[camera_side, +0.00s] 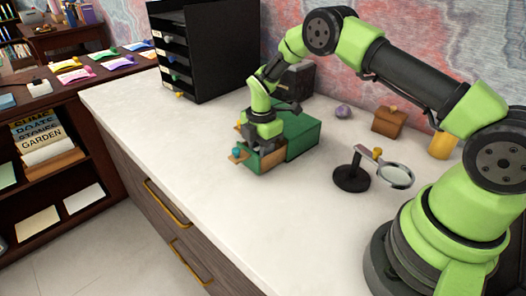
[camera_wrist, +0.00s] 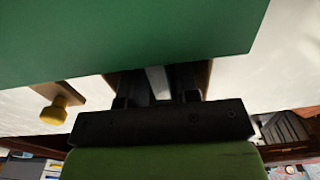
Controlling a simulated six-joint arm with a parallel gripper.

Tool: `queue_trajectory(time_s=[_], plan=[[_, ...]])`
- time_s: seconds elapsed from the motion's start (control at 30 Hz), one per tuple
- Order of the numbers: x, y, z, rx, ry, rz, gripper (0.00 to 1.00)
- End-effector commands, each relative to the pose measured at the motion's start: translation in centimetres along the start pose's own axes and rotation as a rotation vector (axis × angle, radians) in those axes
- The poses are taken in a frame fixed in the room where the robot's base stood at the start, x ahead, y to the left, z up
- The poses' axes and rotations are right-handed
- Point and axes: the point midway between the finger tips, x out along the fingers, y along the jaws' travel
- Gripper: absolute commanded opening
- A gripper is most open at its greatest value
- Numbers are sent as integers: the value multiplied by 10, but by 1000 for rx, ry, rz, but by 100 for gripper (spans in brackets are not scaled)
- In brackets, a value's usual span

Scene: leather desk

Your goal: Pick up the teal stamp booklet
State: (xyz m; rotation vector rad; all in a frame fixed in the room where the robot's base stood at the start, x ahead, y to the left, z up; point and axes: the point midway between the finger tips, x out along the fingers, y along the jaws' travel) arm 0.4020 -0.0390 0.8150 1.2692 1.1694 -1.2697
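My gripper (camera_side: 262,146) points down into a pulled-out drawer (camera_side: 272,160) at the front of a green box (camera_side: 302,133) on the pale desk top. In the wrist view its two dark fingers (camera_wrist: 158,88) are apart, with a pale grey strip between them. I cannot tell whether that strip is a held thing or the drawer behind. The green box (camera_wrist: 120,35) fills the top of the wrist view. I cannot make out the teal stamp booklet in either view; the drawer's inside is mostly hidden by the gripper.
A teal knob (camera_side: 236,153) and a yellow knob (camera_wrist: 58,110) stick out at the box's front. A magnifier on a stand (camera_side: 352,178) is to the right. A black drawer rack (camera_side: 205,50) stands behind left. The desk's front left is clear.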

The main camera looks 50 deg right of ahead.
Motion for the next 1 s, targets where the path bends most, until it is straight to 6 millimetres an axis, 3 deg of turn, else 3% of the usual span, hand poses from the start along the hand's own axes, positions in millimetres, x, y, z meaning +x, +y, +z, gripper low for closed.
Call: queue_trajectory(time_s=[0.2,0.33,0.67,0.77,1.0], plan=[[0,0,0,0,0,1,28],[0,0,0,0,0,1,0],[-3,0,0,1,0,2,0],[-15,1,0,1,0,4,0],[-65,1,0,1,0,6,0]])
